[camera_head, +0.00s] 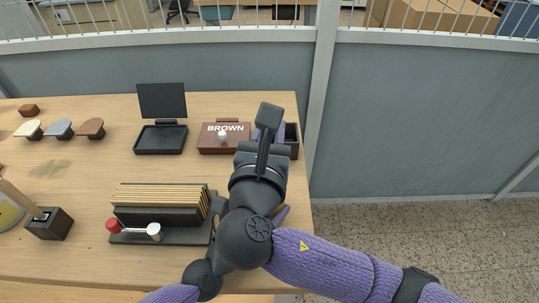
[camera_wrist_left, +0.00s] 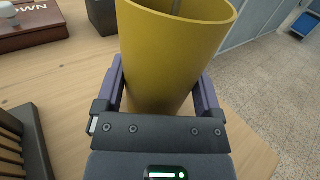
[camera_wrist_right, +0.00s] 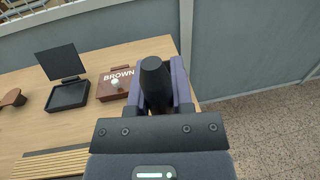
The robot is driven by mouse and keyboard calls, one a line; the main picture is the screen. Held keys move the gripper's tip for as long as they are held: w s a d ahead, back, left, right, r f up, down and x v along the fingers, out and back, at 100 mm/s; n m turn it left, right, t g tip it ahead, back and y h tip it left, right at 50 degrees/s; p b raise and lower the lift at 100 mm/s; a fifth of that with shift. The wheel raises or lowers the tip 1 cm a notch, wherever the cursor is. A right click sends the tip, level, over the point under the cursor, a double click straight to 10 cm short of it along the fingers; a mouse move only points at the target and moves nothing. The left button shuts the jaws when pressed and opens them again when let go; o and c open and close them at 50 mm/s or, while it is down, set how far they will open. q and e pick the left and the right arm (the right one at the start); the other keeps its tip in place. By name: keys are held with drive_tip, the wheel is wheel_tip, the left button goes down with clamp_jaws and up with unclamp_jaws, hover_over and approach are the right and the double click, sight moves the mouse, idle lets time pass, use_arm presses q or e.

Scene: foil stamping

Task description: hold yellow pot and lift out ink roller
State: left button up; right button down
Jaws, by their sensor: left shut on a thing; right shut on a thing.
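The yellow pot (camera_wrist_left: 175,60) stands upright between the purple fingers of my left gripper (camera_wrist_left: 160,85), which is shut on its sides. My right gripper (camera_wrist_right: 158,85) is shut on a black handle (camera_wrist_right: 155,75), which appears to be that of the ink roller. In the head view my right gripper (camera_head: 268,135) is over the table's right end, and the handle (camera_head: 268,117) sticks up from it. The roller's lower end is hidden. My right arm hides the pot and most of my left arm there.
A brown box marked BROWN (camera_head: 210,146) and a black tray with raised lid (camera_head: 160,140) stand behind. A dark rack (camera_head: 180,236) of wooden strips is left of my arms. Several stamps stand farther left. A grey fence wall (camera_head: 200,75) borders the back.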

wheel_tip(320, 180, up, 13)
drive_tip(key=shift+r, duration=0.15)
